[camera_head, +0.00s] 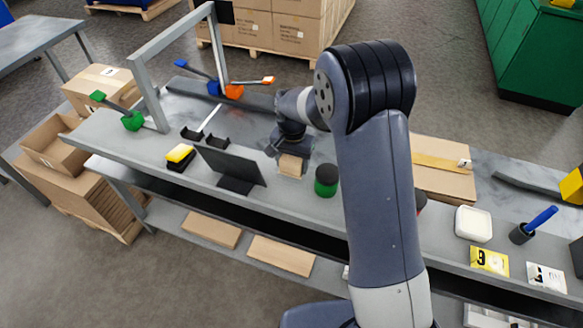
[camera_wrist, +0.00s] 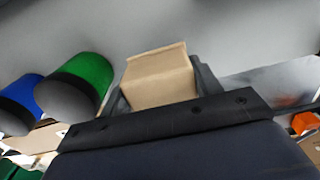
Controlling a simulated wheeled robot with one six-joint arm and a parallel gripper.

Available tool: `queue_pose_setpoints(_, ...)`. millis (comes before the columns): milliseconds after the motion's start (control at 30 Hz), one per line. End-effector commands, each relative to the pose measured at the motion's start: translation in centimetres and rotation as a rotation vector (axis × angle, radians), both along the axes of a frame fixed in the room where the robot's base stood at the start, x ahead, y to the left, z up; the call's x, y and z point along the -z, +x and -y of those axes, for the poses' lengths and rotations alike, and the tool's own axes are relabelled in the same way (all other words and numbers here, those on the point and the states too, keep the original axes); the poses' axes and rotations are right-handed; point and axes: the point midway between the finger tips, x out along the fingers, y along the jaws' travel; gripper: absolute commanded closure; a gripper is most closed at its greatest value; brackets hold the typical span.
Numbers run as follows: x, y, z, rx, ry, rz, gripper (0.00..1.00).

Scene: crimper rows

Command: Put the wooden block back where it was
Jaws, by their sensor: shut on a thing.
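The wooden block (camera_head: 291,166) is light tan and sits in the jaws of my gripper (camera_head: 288,153), over the grey workbench. In the wrist view the block (camera_wrist: 158,76) fills the space between the fingers of my gripper (camera_wrist: 160,92), which is shut on it. I cannot tell whether the block touches the bench top. The place where it was is not marked in any view.
A green canister with a dark lid (camera_head: 326,180) stands close right of the block. A black tilted panel (camera_head: 230,166) stands to the left. A yellow-and-black sponge (camera_head: 180,157) and black holders lie farther left. The lower shelf holds two wooden boards (camera_head: 281,256).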

Motion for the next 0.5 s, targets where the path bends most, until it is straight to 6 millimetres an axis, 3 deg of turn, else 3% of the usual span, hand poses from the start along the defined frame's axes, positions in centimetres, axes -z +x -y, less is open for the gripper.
queue_pose_setpoints(167, 2.5, 0.0, 0.0, 0.0, -0.001, -0.003, 0.58)
queue_pose_setpoints(500, 3.0, 0.0, 0.0, 0.0, -0.001, -0.001, 0.58)
